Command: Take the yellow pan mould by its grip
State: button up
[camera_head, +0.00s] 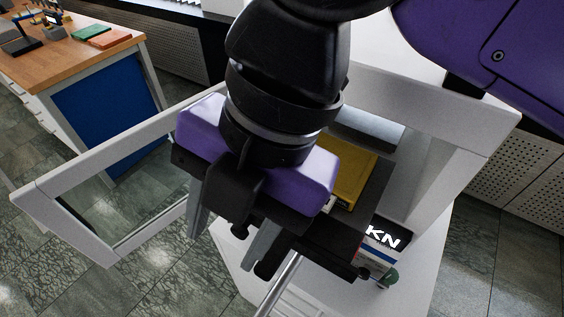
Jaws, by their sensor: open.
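The yellow pan mould (353,180) lies on a dark plate inside the white press, to the right of my gripper. Only its right part shows; my gripper hides the rest, and I cannot make out its grip for certain. My gripper (225,250) points down in front of the plate, with its two grey fingers spread apart and nothing seen between them. Its purple body covers the plate's left side. Whether the fingers are near or around a grip cannot be told.
The white press (475,110) has its framed glass door (55,190) swung open to the left. A silver rod (281,284) slants down below my gripper. A "KN" display (383,237) sits at the front right. A wooden bench (75,45) stands at the far left.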

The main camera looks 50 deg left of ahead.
jog(key=w+t, duration=0.1)
jog(key=w, duration=0.1)
jog(key=w+d+r+m+t+h, duration=0.1)
jog(key=w, duration=0.1)
jog(key=w+d+m+t, duration=0.1)
jog(key=w, duration=0.2)
jog(key=shift+d+r+t+h, duration=0.15)
jog(key=shift+r+t+h, duration=0.15)
jog(key=shift+r+h, duration=0.1)
jog(key=shift+w+f, duration=0.15)
jog(key=shift+f, duration=0.05)
jog(key=shift+a+f+p, duration=0.15)
jog(key=shift+f+p, duration=0.55)
jog(key=shift+f, duration=1.15)
jog(key=shift+a+f+p, duration=0.15)
jog(key=shift+f+p, duration=0.55)
jog(key=shift+f, duration=1.15)
grip_shut()
